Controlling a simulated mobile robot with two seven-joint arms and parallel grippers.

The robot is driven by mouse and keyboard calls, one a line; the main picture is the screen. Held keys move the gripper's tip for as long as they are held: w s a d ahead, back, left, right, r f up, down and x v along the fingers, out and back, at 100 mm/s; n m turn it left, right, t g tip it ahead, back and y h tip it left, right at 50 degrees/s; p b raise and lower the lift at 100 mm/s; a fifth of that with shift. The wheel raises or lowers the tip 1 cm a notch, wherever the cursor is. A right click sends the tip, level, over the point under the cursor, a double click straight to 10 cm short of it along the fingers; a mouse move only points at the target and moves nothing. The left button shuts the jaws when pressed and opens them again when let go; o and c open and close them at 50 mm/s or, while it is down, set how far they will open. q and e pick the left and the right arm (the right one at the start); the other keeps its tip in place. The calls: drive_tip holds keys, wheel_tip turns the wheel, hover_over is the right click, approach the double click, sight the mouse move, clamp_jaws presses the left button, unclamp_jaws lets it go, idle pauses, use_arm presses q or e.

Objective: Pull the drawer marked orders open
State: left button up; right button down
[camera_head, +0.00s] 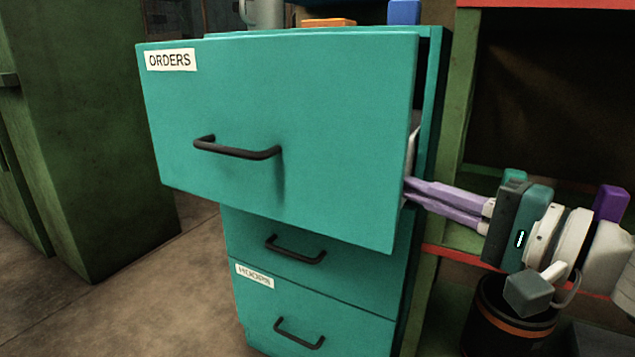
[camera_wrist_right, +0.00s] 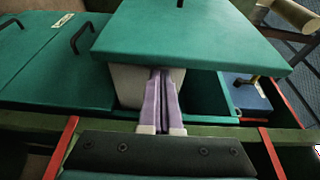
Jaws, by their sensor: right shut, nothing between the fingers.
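The orders drawer (camera_head: 345,120) is teal with a white label reading ORDERS (camera_head: 171,60) and a black bar handle (camera_head: 237,149). It stands out from the cabinet, with a gap behind its front panel. In the right wrist view, the drawer front (camera_wrist_right: 185,35) shows with its grey side wall (camera_wrist_right: 128,85) behind it. My right gripper (camera_head: 408,190) has purple fingers, shut and empty. Its tips are at the right edge of the drawer front, partly hidden behind it, and away from the handle. The fingers also show in the right wrist view (camera_wrist_right: 161,85). My left gripper is out of view.
Below are two shut teal drawers, the lowest labelled HOOPS (camera_head: 254,275). An orange item (camera_head: 328,23) and a blue item (camera_head: 404,12) are on the cabinet top. A green shelf frame (camera_head: 458,110) stands close at right; a dark bucket (camera_head: 505,320) is below my right arm.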

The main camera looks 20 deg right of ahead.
drive_tip(key=shift+r, duration=0.1)
drive_tip(key=s+a, duration=0.6)
drive_tip(key=a, duration=0.2)
drive_tip(key=shift+s+a, duration=0.3)
drive_tip(key=shift+a, duration=0.05)
